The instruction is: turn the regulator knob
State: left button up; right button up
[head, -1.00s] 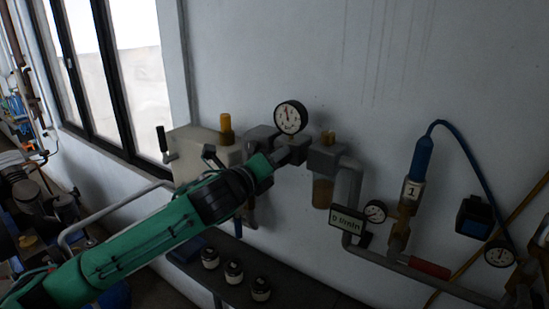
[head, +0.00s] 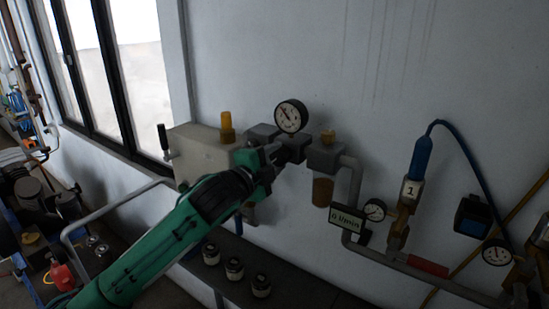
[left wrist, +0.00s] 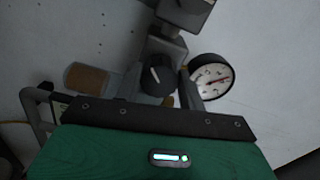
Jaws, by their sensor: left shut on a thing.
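The regulator knob (left wrist: 156,76) is dark and round with a white mark, seen end-on in the left wrist view. My left gripper (left wrist: 158,88) is shut on it, with a finger on either side. In the head view my left gripper (head: 277,158) reaches the regulator, and its jaws largely hide the knob. The round pressure gauge (head: 291,116) sits just above the regulator; it also shows in the left wrist view (left wrist: 212,76), right of the knob. My right gripper is not in view.
A brown filter bowl (head: 322,192) and a flow display (head: 346,218) are to the right. A grey pipe with a red-handled valve (head: 428,267) runs lower right. A beige box (head: 200,148) stands behind my arm. Several small canisters (head: 234,268) sit on the shelf below.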

pick_arm(q)
jog(key=n, duration=0.5)
jog(key=shift+p, duration=0.35)
jog(key=shift+f+n, duration=0.1)
jog(key=shift+n, duration=0.9)
jog(key=o, duration=1)
jog(key=shift+c, duration=0.2)
jog(key=b+v, duration=0.5)
jog(key=v, duration=0.9)
